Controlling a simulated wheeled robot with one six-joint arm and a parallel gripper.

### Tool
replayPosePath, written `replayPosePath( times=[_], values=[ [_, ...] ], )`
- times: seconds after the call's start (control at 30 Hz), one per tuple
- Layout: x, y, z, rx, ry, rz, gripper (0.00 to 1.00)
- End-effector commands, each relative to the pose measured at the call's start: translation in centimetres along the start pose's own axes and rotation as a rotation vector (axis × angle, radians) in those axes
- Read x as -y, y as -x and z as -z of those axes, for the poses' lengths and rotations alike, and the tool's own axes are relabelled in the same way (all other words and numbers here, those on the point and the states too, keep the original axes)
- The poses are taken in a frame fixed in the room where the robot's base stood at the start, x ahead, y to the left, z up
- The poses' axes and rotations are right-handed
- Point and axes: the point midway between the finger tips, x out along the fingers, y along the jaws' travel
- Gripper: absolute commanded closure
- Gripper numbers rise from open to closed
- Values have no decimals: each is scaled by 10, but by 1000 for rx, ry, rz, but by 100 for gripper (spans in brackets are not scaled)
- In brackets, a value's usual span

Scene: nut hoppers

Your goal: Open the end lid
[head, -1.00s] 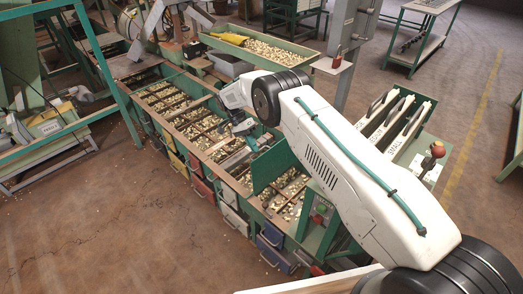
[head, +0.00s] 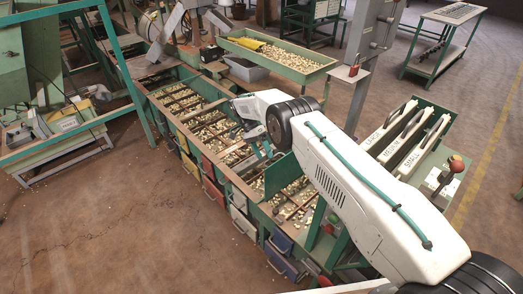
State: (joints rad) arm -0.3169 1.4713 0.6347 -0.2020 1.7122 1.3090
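A long green hopper bench (head: 226,180) with open compartments of nuts runs from the upper left to the lower middle. A green panel (head: 283,175) stands upright across it near its close end. I take this panel for the end lid, but cannot tell for sure. My gripper (head: 262,149) is over the compartments, just beyond and left of the panel's top edge. It is small and partly hidden by my white arm, so I cannot tell if its fingers are open or touch anything. Part of the panel's right side is behind my arm.
Coloured drawers, including a red one (head: 214,193) and a blue one (head: 281,262), line the bench's front. A green nut tray (head: 280,58) stands behind it. A rack of labelled white panels (head: 405,140) stands to the right. The floor (head: 110,215) at left is clear.

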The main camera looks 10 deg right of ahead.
Motion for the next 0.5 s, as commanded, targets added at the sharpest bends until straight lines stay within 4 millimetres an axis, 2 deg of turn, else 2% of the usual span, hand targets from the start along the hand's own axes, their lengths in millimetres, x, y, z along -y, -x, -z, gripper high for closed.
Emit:
replayPosePath(
  times=[0.03,0.1,0.17,0.43,0.5],
  values=[
    [5,-23,1,8,2,-19,43],
    [5,-23,1,7,3,-19,27],
    [5,-23,0,6,4,-19,18],
    [4,-19,-2,3,8,-19,18],
    [0,-13,-2,3,8,-18,24]
  ],
)
